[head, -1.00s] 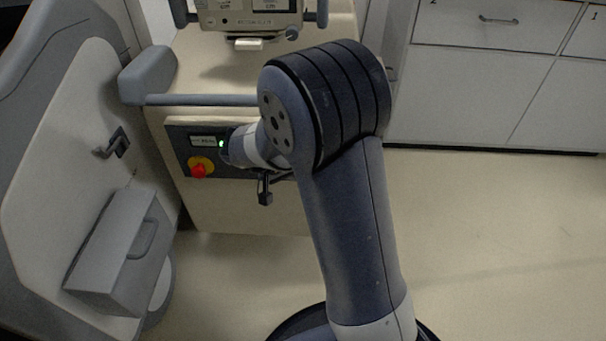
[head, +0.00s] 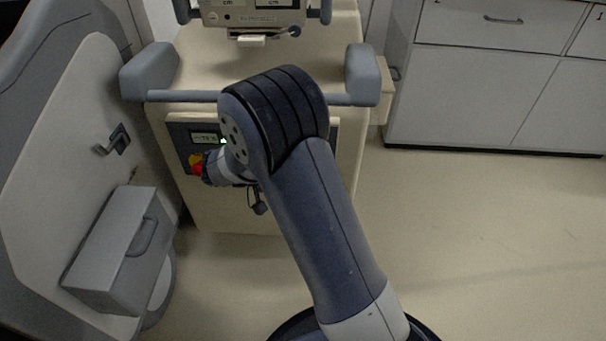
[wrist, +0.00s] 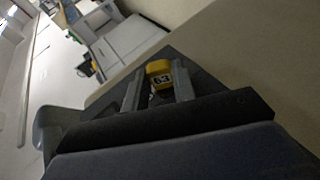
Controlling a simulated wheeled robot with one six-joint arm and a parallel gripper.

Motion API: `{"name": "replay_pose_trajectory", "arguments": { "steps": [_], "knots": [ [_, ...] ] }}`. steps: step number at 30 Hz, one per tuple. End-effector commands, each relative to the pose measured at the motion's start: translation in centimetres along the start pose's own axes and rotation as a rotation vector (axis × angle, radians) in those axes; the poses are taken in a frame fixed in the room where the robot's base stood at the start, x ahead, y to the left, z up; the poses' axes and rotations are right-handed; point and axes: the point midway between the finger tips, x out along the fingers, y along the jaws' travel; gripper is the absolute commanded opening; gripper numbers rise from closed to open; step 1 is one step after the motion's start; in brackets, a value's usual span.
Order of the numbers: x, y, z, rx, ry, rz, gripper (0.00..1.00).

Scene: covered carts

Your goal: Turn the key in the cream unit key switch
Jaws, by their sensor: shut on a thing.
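The cream unit (head: 215,210) stands ahead with a dark control panel (head: 180,133) on its front. The key switch is hidden behind my arm in the head view. In the wrist view my gripper (wrist: 158,80) is at the dark panel, its two fingers shut on a small yellow piece with dark marks, seemingly the key (wrist: 159,69). I cannot tell how far the key is turned.
A grey handle bar (head: 185,96) runs across the unit above the panel. A grey covered cart (head: 65,170) with a box (head: 110,250) stands close on the left. White cabinets (head: 480,95) are at the back right. The floor (head: 480,240) on the right is clear.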

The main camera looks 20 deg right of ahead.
Motion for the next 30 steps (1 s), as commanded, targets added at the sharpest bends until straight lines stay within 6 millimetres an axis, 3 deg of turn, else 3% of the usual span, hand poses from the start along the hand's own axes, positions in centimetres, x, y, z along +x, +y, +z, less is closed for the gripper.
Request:
{"name": "replay_pose_trajectory", "arguments": {
  "steps": [8,15,25,30],
  "knots": [
    [0.1,-0.1,0.0,-0.008,0.0,0.017,0.02],
    [0.2,-0.7,0.1,-0.079,0.008,0.193,0.02],
    [0.2,-0.6,0.1,-0.093,0.01,0.232,0.02],
    [0.4,-1.1,0.2,-0.149,0.015,0.369,0.02]
  ]
}}
